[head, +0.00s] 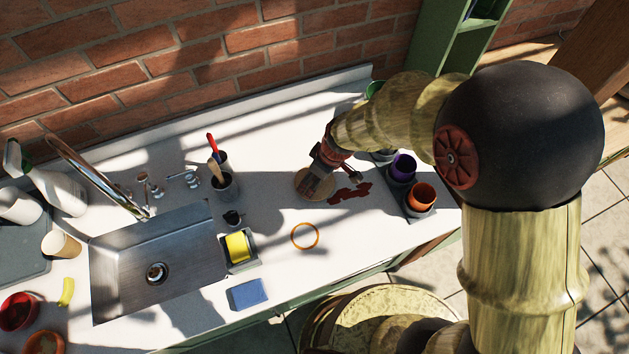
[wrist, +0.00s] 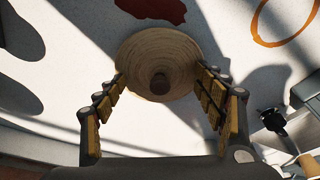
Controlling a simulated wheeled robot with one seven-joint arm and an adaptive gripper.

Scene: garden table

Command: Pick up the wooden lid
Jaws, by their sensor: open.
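The wooden lid (wrist: 140,62) is a round, pale disc with a dark knob (wrist: 160,84) at its middle. In the wrist view it lies flat on the white counter, ahead of and between my fingers. My gripper (wrist: 162,90) is open, with one finger on each side of the knob; I cannot tell the height gap. In the head view the lid (head: 303,182) shows partly, as my gripper (head: 318,188) hangs over it and hides the rest.
A tray with purple (head: 403,167) and orange cups (head: 421,196) stands right. A utensil holder (head: 225,187) and the sink (head: 160,262) are left.

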